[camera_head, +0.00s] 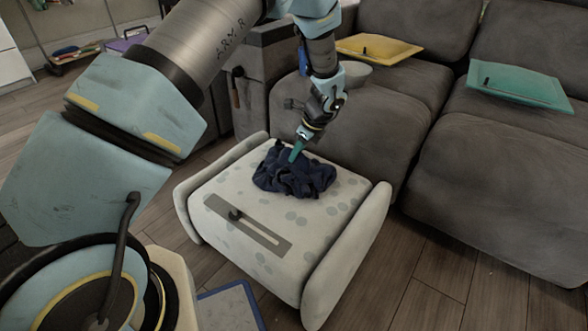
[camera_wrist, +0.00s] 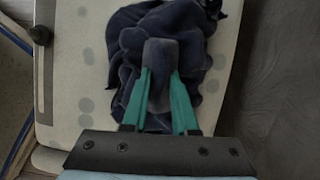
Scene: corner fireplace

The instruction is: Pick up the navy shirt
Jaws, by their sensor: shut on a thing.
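The navy shirt (camera_head: 292,174) lies crumpled on a pale spotted ottoman (camera_head: 325,225) in the head view. In the wrist view the shirt (camera_wrist: 125,65) fills the upper middle. My gripper (camera_head: 295,155) points down at the shirt's upper part, its green fingers touching the cloth. Most of the shirt still rests on the ottoman.
A grey flat bar with a dark knob (camera_head: 245,222) lies on the ottoman's front. A grey sofa with a yellow cushion (camera_head: 380,48) and a teal cushion (camera_head: 518,86) stands behind and right. Wood floor is clear at lower right.

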